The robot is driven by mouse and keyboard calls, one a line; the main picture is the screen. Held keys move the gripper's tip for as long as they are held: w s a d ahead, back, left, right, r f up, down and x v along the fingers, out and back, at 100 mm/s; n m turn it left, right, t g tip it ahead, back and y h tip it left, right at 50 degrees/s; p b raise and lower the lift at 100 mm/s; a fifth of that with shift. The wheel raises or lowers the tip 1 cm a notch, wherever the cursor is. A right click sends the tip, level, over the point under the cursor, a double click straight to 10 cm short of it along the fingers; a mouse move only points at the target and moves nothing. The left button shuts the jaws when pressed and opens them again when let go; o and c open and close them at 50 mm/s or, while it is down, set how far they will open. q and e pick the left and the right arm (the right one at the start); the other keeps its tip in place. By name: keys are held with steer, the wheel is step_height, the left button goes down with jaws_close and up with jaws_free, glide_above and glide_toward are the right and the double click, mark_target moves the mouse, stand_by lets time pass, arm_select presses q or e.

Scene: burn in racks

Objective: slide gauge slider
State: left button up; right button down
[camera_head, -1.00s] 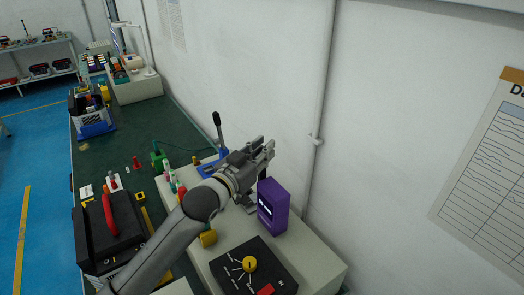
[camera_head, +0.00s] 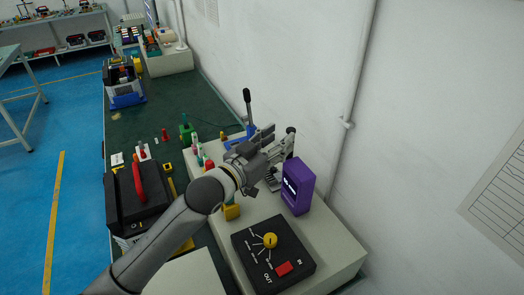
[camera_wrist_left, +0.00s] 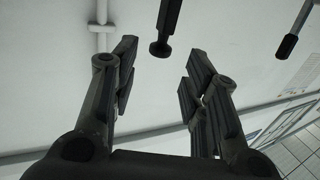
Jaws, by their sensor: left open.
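My left gripper (camera_head: 280,140) is open, its two fingers spread, near the wall, just above and left of a purple box with a lit display (camera_head: 297,187). In the left wrist view, a dark rod with a rounded end (camera_wrist_left: 160,47) shows between the open fingers (camera_wrist_left: 162,75), apart from both. A dark round knob (camera_head: 291,130) shows just beyond the fingertips in the head view. I cannot tell for certain which part is the gauge slider; the gripper hides some of this area. My right gripper is not in view.
A black dial box with a yellow knob (camera_head: 270,241) sits in front on the pale bench block. A blue device with a black lever (camera_head: 247,97) stands behind the gripper. A black toolbox with a red handle (camera_head: 138,180) lies left. A pipe (camera_head: 354,90) runs down the wall.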

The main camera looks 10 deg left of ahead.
arm_select(q)
steer(key=v, duration=0.6)
stand_by(0.4)
